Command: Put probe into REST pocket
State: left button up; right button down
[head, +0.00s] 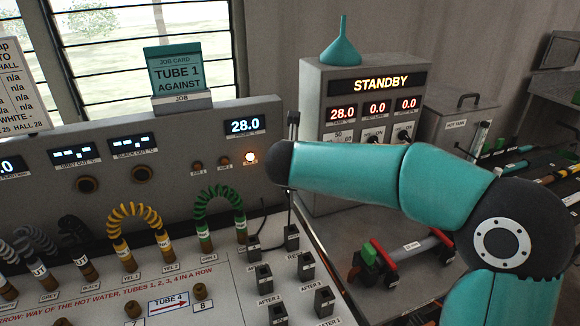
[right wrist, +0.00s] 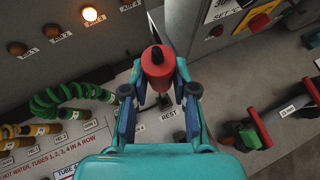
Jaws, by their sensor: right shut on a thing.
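The probe (right wrist: 157,68), a red body with a black tip, is between the blue fingers of my right gripper (right wrist: 158,80) in the right wrist view. The gripper is shut on it. The REST label (right wrist: 171,113) shows just below the probe in that view, with a dark REST pocket (right wrist: 164,101) partly hidden behind the probe. In the head view the REST pocket (head: 292,237) is a small black block on the white panel, below my right arm's dark end. That arm hides most of the gripper there. Whether the probe touches the pocket I cannot tell. My left gripper is not in view.
Other black pockets (head: 264,272) stand close by. Green (head: 219,200) and yellow (head: 140,218) coiled tubes are to the left. The STANDBY unit (head: 362,84) with a teal funnel (head: 342,42) stands behind. A red-and-green-ended bar (head: 408,250) lies to the right.

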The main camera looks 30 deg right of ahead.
jog(key=b, duration=0.5)
send_over(291, 232)
notch_tip(291, 232, down, 6)
jog(key=shift+r, duration=0.15)
jog(key=shift+f, duration=0.25)
dwell(0.6)
jog(key=shift+f, duration=0.1)
jog(key=shift+f+b, duration=3.45)
jog(key=shift+f, duration=0.65)
jog(key=shift+r, duration=0.1)
